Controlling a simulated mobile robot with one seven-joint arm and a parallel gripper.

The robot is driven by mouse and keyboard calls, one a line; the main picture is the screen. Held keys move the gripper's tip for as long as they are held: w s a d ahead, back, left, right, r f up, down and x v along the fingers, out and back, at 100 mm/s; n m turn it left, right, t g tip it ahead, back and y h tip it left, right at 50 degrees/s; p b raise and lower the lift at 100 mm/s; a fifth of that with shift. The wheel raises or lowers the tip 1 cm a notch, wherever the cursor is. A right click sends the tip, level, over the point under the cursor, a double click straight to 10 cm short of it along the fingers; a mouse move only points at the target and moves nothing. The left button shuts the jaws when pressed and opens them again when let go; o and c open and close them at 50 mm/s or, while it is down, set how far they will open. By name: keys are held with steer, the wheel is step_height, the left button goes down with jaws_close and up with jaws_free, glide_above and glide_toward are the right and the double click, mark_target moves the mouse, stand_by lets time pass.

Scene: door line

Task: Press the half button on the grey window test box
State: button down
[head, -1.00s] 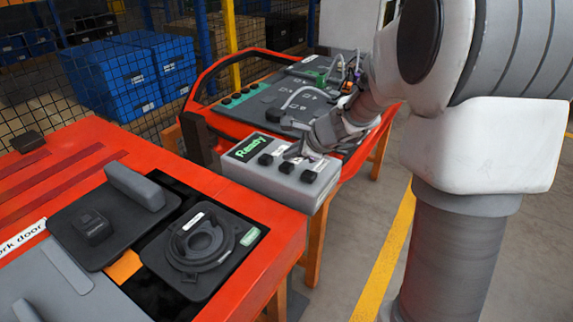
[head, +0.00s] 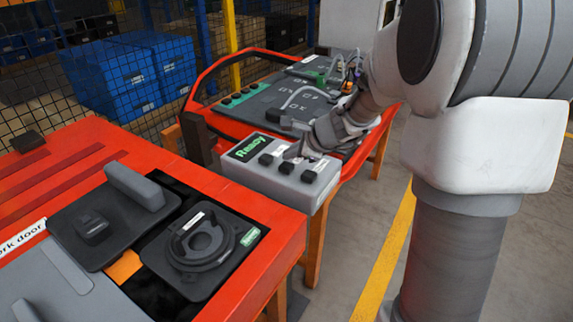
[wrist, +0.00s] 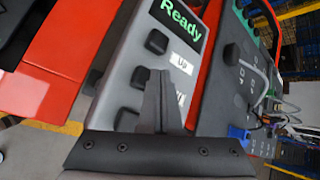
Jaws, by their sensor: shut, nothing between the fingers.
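The grey window test box (head: 252,177) sits at the far end of the red bench, with a lit green "Ready" display. In the wrist view the box (wrist: 122,52) shows black buttons in a row. A top button (wrist: 157,41), a middle button (wrist: 140,77) and a lower button (wrist: 126,118) are visible. A label reads "Up"; a lower label is partly hidden by my fingers, so I cannot tell which button is half. My gripper (wrist: 159,76) is shut and empty, its tip over the box face beside the middle button. Contact is unclear. In the head view my gripper (head: 292,153) is over the button row.
A dark panel (head: 262,105) with cables and connectors lies behind the box on a red frame. A black round fixture (head: 200,245) and a handled plate (head: 105,225) are on the near bench. Mesh fencing stands at the back left. Floor at right is clear.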

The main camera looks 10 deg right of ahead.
mark_target(291, 166)
steer(key=shift+f+b, duration=0.45)
steer(key=shift+b, duration=0.05)
steer(key=shift+f+b, duration=0.55)
stand_by(0.9)
steer(key=shift+r, duration=0.15)
steer(key=shift+r+p, duration=0.85)
step_height(291, 166, up, 5)
steer(key=p, duration=0.4)
